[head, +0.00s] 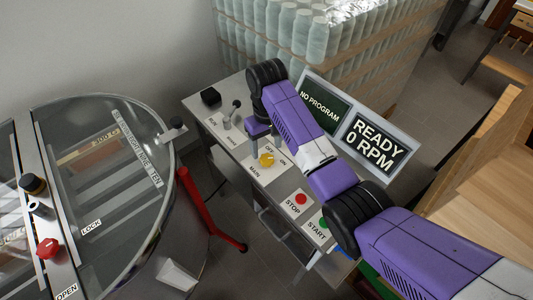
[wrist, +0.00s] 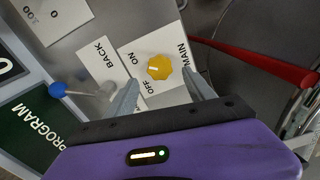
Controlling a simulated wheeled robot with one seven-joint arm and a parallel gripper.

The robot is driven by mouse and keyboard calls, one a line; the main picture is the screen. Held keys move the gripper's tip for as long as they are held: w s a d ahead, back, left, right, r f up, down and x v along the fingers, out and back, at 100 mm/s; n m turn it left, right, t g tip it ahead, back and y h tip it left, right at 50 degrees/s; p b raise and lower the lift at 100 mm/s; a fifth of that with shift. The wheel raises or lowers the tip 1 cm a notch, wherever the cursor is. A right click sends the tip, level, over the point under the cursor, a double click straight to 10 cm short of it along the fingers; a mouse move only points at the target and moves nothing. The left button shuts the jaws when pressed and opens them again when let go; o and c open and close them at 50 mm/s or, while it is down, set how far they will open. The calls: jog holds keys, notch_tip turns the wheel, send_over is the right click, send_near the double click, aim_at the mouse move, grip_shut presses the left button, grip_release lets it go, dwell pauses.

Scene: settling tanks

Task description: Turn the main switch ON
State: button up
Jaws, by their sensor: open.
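The main switch is a yellow scalloped knob (head: 267,160) on a white plate marked MAIN, OFF and ON, on the grey control desk. In the wrist view the knob (wrist: 159,67) lies between my two fingertips, with a pale pointer mark on it. I cannot tell surely which label the mark points at. My gripper (head: 261,146) hangs over the plate just behind the knob, partly hidden by its own purple body. In the wrist view its grey fingers (wrist: 160,80) are spread, one on each side of the knob. I see no clear contact.
A red STOP button (head: 301,199) and a green START button (head: 323,223) sit nearer on the desk. A lever (head: 236,105) stands behind; its blue ball (wrist: 57,89) shows in the wrist view. The screen (head: 375,145) reads READY 0 RPM. A glass-lidded tank (head: 95,215) is left.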

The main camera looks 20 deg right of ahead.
jog(key=shift+r, duration=1.45)
